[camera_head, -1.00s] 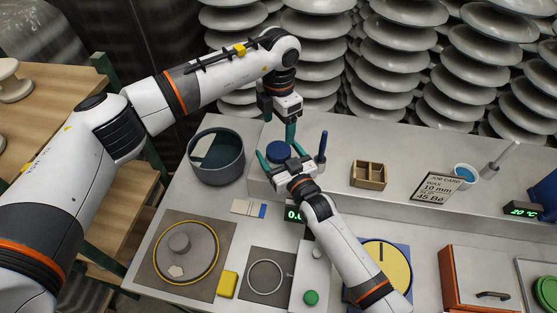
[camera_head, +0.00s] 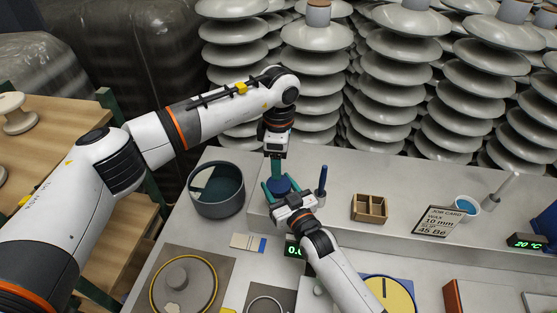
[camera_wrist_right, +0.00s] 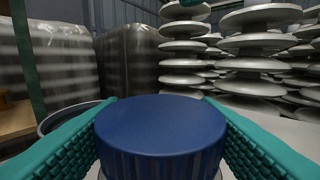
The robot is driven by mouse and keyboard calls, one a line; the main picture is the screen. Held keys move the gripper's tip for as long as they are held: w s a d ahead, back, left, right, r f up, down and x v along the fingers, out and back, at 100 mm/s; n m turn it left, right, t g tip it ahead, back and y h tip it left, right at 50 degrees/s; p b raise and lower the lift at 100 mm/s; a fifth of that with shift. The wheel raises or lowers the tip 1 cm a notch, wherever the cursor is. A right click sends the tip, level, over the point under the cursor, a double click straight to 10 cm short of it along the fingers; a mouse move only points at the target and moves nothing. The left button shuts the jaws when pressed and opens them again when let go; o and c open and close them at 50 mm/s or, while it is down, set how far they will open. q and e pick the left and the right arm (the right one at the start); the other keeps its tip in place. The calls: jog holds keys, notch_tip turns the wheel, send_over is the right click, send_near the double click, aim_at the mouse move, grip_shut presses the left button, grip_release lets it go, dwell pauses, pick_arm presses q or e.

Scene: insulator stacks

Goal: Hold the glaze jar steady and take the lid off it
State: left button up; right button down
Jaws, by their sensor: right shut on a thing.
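The glaze jar has a round dark-blue ribbed lid (camera_head: 280,184), which shows large in the right wrist view (camera_wrist_right: 160,128). The jar body is mostly hidden under the lid and behind my fingers; a little clear rim shows below the lid. My right gripper (camera_head: 278,190) is shut on the jar, one teal finger on each side. My left gripper (camera_head: 276,166) points down just above the lid. Its fingers overlap in the head view, so I cannot tell whether they are open or touch the lid. A bit of teal shows at the top of the right wrist view.
A dark blue-grey pot (camera_head: 217,191) stands left of the jar. A blue upright rod (camera_head: 322,181) stands close on its right. A wooden divided box (camera_head: 369,208), a job card (camera_head: 437,221) and a white cup (camera_head: 466,204) are farther right. Grey insulator stacks (camera_head: 400,80) stand behind.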

aim_at(279, 184)
pick_arm(q)
jog(key=m, duration=0.4)
jog(key=shift+m, duration=0.4)
jog(key=m, duration=1.8)
jog(key=shift+f, duration=4.05)
jog(key=shift+c, duration=0.4)
